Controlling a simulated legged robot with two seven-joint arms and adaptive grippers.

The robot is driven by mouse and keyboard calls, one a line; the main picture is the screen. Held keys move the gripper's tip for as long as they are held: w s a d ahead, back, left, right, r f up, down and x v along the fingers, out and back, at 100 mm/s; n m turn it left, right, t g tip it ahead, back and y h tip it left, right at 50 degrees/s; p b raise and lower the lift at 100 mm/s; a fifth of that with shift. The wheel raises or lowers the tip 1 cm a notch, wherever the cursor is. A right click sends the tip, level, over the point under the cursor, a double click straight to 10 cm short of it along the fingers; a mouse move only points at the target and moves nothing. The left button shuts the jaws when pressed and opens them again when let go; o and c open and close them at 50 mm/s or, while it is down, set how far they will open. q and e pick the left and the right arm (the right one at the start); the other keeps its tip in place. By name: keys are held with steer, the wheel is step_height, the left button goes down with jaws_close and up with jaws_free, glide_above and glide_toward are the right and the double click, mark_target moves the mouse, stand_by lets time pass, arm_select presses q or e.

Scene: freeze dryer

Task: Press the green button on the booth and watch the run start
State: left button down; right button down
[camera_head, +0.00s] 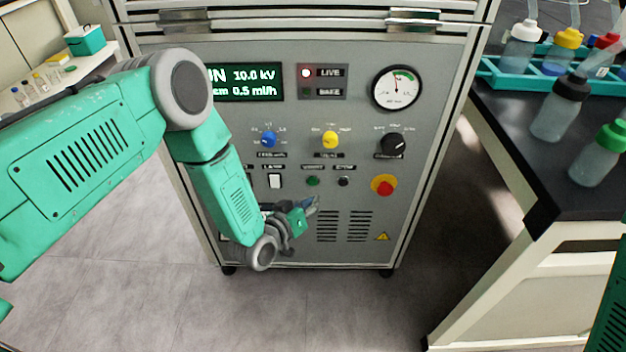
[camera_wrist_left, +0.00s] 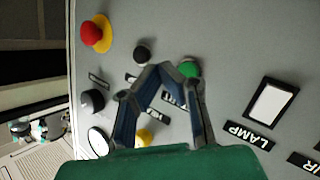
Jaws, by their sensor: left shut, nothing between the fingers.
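The green button (camera_head: 312,181) is on the booth's grey front panel (camera_head: 290,225), in the row below the knobs. In the left wrist view the green button (camera_wrist_left: 189,68) is just right of my fingertips, its lower edge partly covered by a finger. My left gripper (camera_head: 313,203) is shut and empty, just below the button in the head view; I cannot tell whether it touches the panel. The fingertips also show in the left wrist view (camera_wrist_left: 162,70). The display (camera_head: 257,82) reads 10.0 kV and 0.5 ml/h, its left part hidden by my arm.
A black button (camera_head: 343,181) is right of the green one, a white switch (camera_head: 275,181) left. A red-and-yellow stop button (camera_head: 384,185) is lower right. A dark bench (camera_head: 505,135) with several bottles stands right. Floor shows on both sides of the booth.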

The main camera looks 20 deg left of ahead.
arm_select(q)
steer(key=shift+s+d, duration=0.25)
steer(key=shift+s, duration=0.7)
steer(key=s+a+r+g+y+p, duration=0.1)
steer(key=s+a+g, duration=0.3)
steer(key=s, duration=0.7)
steer(key=s+a+r+m+g+y+p, duration=0.1)
steer(key=s+a+g+p, duration=0.3)
steer(key=s, duration=0.8)
steer(key=s+a+r+m+g+y+p, duration=0.1)
steer(key=s+a+g+y+p, duration=0.1)
steer(key=s, duration=0.9)
steer(key=a+g+y, duration=0.1)
steer(key=a+g, duration=0.1)
steer(key=g, duration=0.1)
steer(key=shift+s+r+g, duration=0.25)
steer(key=shift+r+g, duration=0.05)
steer(key=shift+g, duration=0.1)
steer(key=shift+w, duration=0.1)
